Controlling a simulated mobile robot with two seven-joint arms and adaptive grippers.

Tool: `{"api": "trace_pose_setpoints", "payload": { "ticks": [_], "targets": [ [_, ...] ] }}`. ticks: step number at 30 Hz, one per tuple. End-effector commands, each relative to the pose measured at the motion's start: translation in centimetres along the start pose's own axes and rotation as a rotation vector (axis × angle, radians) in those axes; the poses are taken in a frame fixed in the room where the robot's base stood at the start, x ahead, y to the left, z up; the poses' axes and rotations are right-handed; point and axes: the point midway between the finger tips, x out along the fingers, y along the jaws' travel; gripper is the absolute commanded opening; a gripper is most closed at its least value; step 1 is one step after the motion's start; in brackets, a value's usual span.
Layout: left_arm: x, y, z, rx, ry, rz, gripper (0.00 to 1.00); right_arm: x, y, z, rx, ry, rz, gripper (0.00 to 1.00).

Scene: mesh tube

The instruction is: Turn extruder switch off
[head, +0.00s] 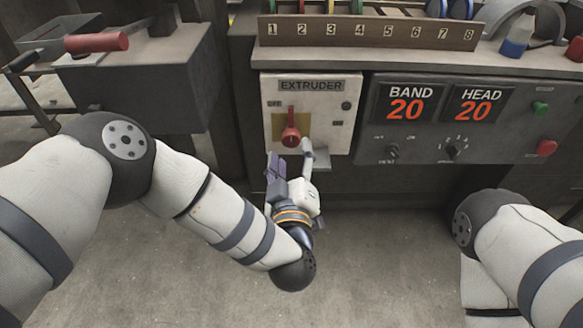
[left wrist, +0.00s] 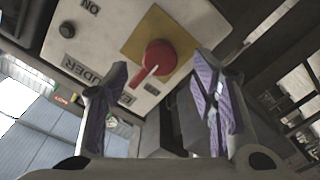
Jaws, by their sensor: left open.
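The extruder switch (head: 291,135) is a red rotary knob on a yellow plate, on a white panel labelled EXTRUDER (head: 310,86). Its handle points up towards that label, with a small OFF label to the upper left. My left gripper (head: 290,156) is open just below and in front of the knob, with nothing between its fingers. In the left wrist view, the red knob (left wrist: 158,57) shows just beyond the gap between the purple-padded fingers (left wrist: 160,90), apart from them. My right arm enters at the right of the head view; its gripper is out of frame.
A dark control panel with BAND and HEAD displays (head: 438,104) adjoins on the right, with knobs and green and red buttons. A numbered rack (head: 370,32) stands above. A dark machine block with a red handle (head: 96,42) is at left. The floor below is clear.

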Motion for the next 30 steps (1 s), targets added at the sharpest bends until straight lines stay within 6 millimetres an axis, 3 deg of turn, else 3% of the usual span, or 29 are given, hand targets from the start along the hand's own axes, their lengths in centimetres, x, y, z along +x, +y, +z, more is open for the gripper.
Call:
{"api": "trace_pose_setpoints", "payload": {
  "ticks": [3, 9, 23, 25, 28, 30],
  "targets": [
    [-3.0, 0.0, 0.1, 0.001, -0.004, 0.000, 0.53, 0.0, 0.0, 0.0, 0.000, 0.000, 0.000, 0.40],
    [-5.8, 0.0, 0.0, 0.001, 0.000, 0.000, 0.53, 0.0, 0.0, 0.0, 0.000, 0.000, 0.000, 0.40],
    [-6.1, 0.0, 0.0, 0.002, -0.002, 0.000, 0.53, 0.0, 0.0, 0.0, 0.000, 0.001, 0.000, 0.40],
    [-6.8, -0.6, 0.6, 0.027, -0.063, -0.003, 0.53, -0.7, 0.0, 0.0, 0.001, 0.010, -0.001, 0.40],
    [-10.4, -3.8, 3.0, 0.133, -0.324, -0.029, 0.53, -3.0, 0.0, 0.0, 0.002, 0.048, -0.003, 0.40],
    [-15.2, -7.5, 4.4, 0.228, -0.574, -0.078, 0.53, -5.2, -0.1, -0.2, 0.003, 0.087, -0.004, 0.40]
  ]
}}
